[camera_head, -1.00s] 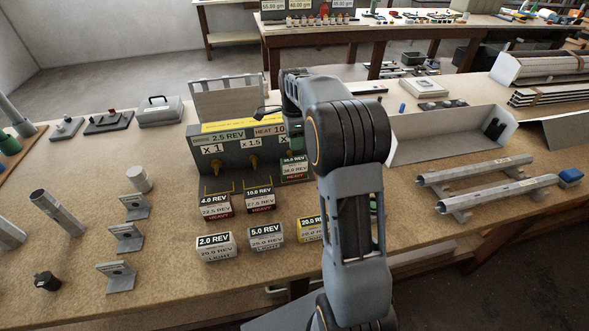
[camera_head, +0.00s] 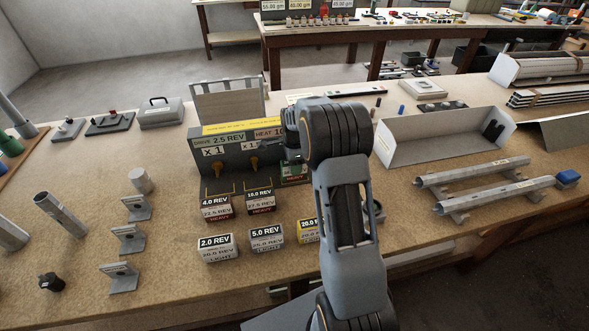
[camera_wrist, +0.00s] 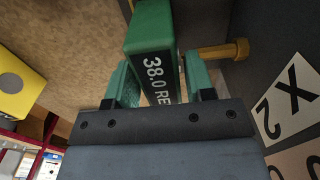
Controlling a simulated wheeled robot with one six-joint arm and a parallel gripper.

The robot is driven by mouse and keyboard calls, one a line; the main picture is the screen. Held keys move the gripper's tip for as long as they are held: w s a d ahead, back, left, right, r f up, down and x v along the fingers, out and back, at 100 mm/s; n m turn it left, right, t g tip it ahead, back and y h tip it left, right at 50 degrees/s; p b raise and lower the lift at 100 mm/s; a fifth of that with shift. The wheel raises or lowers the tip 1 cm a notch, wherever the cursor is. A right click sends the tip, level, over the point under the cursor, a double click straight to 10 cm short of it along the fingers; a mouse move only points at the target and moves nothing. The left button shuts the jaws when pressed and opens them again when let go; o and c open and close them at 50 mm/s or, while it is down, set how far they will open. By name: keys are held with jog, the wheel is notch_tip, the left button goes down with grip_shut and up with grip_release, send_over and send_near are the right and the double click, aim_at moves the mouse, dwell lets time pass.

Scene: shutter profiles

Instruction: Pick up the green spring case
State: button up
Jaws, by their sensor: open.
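The green spring case (camera_head: 294,172) stands on the bench in front of the grey drive box, right of the red-labelled cases, partly hidden by my arm. In the wrist view the green case (camera_wrist: 150,32) shows its dark label reading "38.0 RE". My gripper (camera_wrist: 160,78) is open, with a green-padded finger on each side of the case's near part. Contact between the pads and the case cannot be told. In the head view my arm hides most of the gripper.
The drive box (camera_head: 235,150) with brass pegs stands right behind the case; a peg (camera_wrist: 222,50) is close to the right finger. Red-labelled cases (camera_head: 260,201) and light cases (camera_head: 217,247) stand to the left and front. A yellow case (camera_head: 308,230) is just in front.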

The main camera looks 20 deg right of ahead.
jog(key=shift+c, duration=0.4)
jog(key=c, duration=0.7)
jog(key=shift+c, duration=0.6)
jog(key=shift+r, duration=0.1)
